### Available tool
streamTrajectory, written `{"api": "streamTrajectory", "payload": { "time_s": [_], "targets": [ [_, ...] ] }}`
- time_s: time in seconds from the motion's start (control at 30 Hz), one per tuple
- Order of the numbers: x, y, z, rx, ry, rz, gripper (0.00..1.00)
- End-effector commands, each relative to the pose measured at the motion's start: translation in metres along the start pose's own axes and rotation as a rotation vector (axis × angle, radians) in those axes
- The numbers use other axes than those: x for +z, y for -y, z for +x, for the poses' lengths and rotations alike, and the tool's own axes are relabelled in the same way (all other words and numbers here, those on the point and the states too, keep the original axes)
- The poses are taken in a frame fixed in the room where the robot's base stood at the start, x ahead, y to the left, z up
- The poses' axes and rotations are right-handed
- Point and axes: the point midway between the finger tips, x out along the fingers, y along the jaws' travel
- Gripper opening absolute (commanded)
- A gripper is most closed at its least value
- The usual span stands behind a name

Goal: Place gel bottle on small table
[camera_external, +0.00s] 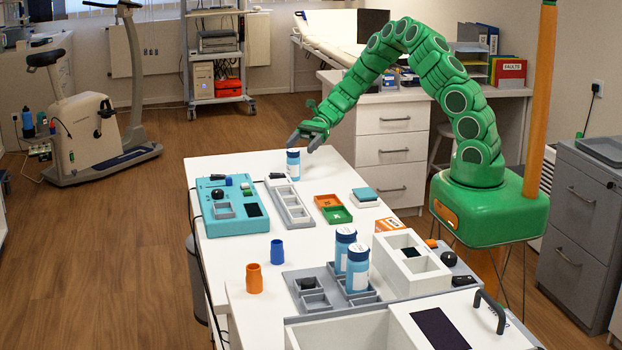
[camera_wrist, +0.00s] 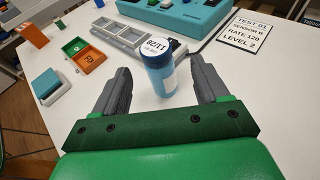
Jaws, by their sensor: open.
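A blue bottle with a white label (camera_external: 293,169) stands upright at the far end of the white table (camera_external: 330,172). My gripper (camera_external: 303,143) is at this bottle, with its fingers open. In the wrist view the bottle (camera_wrist: 160,77) stands between the two spread grey fingers, with gaps on both sides. Its cap bears printed characters. Two similar blue bottles (camera_external: 345,250) (camera_external: 358,272) stand in a grey tray nearer the camera. I cannot tell from labels which bottle is the gel, nor which surface is the small table.
A teal device (camera_external: 226,224) and a grey-white tray (camera_external: 290,205) lie near the bottle. Orange (camera_external: 327,201) and green (camera_external: 337,215) trays sit right of them. Blue (camera_external: 277,249) and orange (camera_external: 254,279) cups stand nearer. A white box (camera_external: 411,265) is at right.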

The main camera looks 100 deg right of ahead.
Motion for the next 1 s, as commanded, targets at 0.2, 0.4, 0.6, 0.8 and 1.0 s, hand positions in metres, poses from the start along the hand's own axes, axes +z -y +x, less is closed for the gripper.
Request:
{"api": "streamTrajectory", "payload": {
  "time_s": [0.2, 0.4, 0.6, 0.8, 1.0],
  "targets": [
    [0.004, -0.002, 0.013, 0.003, 0.003, 0.0, 0.74],
    [0.012, -0.004, 0.036, 0.004, 0.002, 0.001, 0.74],
    [0.012, -0.004, 0.058, 0.002, 0.001, 0.001, 0.74],
    [0.012, -0.004, 0.059, 0.001, 0.001, 0.0, 0.74],
    [0.012, -0.004, 0.059, 0.001, 0.0, 0.0, 0.49]
  ]
}}
